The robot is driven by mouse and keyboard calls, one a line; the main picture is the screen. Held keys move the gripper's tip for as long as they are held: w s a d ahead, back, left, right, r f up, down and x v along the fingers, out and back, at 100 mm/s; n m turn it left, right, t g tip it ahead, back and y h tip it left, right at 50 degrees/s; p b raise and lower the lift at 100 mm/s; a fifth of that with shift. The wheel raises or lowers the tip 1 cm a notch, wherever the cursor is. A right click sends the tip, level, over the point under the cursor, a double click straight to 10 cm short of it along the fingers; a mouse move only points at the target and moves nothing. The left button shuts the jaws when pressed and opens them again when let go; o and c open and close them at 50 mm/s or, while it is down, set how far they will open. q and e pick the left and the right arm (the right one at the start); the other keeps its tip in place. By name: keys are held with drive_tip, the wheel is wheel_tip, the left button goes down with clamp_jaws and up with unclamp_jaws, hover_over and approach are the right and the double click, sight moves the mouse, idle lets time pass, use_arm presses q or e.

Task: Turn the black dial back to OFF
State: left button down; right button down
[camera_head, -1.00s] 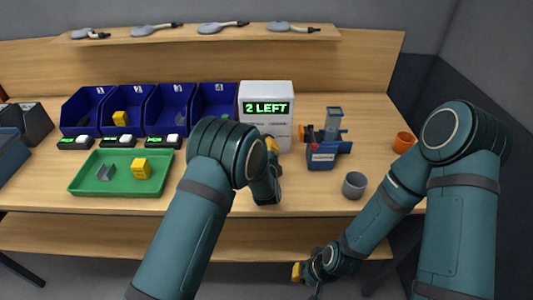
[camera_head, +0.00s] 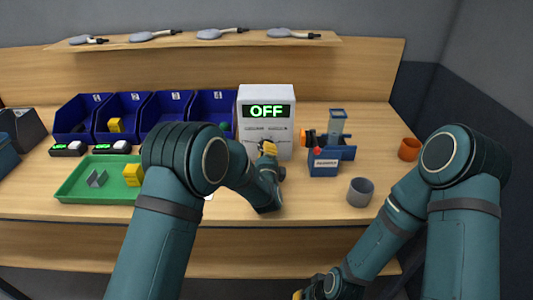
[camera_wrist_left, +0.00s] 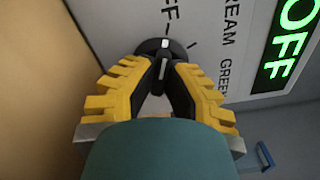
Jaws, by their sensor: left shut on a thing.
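The white box (camera_head: 281,96) stands on the table with a lit green display reading OFF (camera_head: 266,111). The display also shows at the upper right of the left wrist view (camera_wrist_left: 287,52). The black dial (camera_wrist_left: 165,46) is on the box's front face, and its white mark lies by the printed letters ending in FF. My left gripper (camera_wrist_left: 163,72) is shut on the dial, with its yellow-backed fingers either side of the knob. In the head view it (camera_head: 268,148) is against the box front. My right gripper (camera_head: 298,295) is low at the bottom edge, mostly cut off.
A green tray (camera_head: 75,187) with a grey piece (camera_head: 97,178) and a yellow block (camera_head: 133,174) lies left. Blue bins (camera_head: 82,118) stand behind. A blue device (camera_head: 323,161), grey cup (camera_head: 360,191) and orange cup (camera_head: 409,149) are right of the box.

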use_arm(q)
drive_tip(key=shift+r, duration=0.15)
drive_tip(key=c, duration=1)
unclamp_jaws()
drive_tip(key=s, duration=1.2)
